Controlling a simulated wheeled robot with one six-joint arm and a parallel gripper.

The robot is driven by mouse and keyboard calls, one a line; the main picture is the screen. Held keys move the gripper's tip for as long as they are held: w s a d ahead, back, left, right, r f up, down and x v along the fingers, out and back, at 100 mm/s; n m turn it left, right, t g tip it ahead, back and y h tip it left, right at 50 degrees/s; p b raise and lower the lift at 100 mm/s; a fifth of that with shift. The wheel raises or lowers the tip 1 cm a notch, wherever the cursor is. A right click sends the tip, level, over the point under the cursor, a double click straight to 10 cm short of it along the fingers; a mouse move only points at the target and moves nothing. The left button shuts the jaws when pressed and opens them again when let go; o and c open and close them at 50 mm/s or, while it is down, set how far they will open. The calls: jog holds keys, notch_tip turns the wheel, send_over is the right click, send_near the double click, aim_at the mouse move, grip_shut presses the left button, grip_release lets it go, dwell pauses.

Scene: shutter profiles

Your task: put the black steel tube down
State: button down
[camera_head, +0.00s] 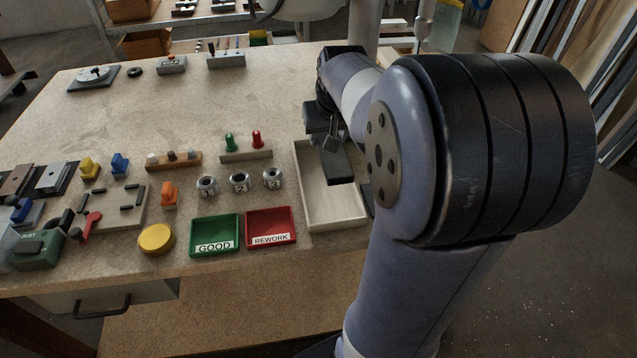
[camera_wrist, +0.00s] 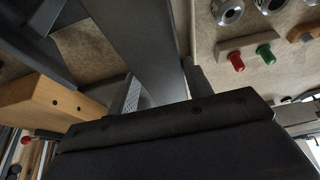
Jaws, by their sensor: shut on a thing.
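The black steel tube shows as a long dark square bar in the wrist view (camera_wrist: 145,45), running up from between the fingers of my gripper (camera_wrist: 163,88). My gripper is shut on it. In the head view my gripper (camera_head: 328,138) is over the back part of a pale open tray (camera_head: 342,223), and the dark tube (camera_head: 339,168) reaches down from it across the tray. I cannot tell whether the tube touches the tray floor. My forearm hides part of the tray's right side.
Left of the tray are a block with green and red pegs (camera_head: 246,155), several numbered metal rings (camera_head: 240,181), a green GOOD tray (camera_head: 214,236) and a red REWORK tray (camera_head: 271,228). A yellow disc (camera_head: 156,239) lies further left. The back middle of the bench (camera_head: 200,105) is clear.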

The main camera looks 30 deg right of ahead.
jog(key=shift+b+x, duration=0.4)
jog(key=shift+x, duration=0.5)
notch_tip(320, 180, down, 10)
jog(key=shift+a+r, duration=0.1)
jog(key=shift+a, duration=0.05)
jog(key=shift+b, duration=0.35)
jog(key=c, duration=0.7)
grip_release()
jog(key=shift+o, duration=0.2)
jog(key=shift+s+r, duration=0.1)
jog(key=shift+r, duration=0.3)
jog(key=p+v, duration=0.1)
jog(key=v, duration=1)
jog(key=shift+s, duration=0.1)
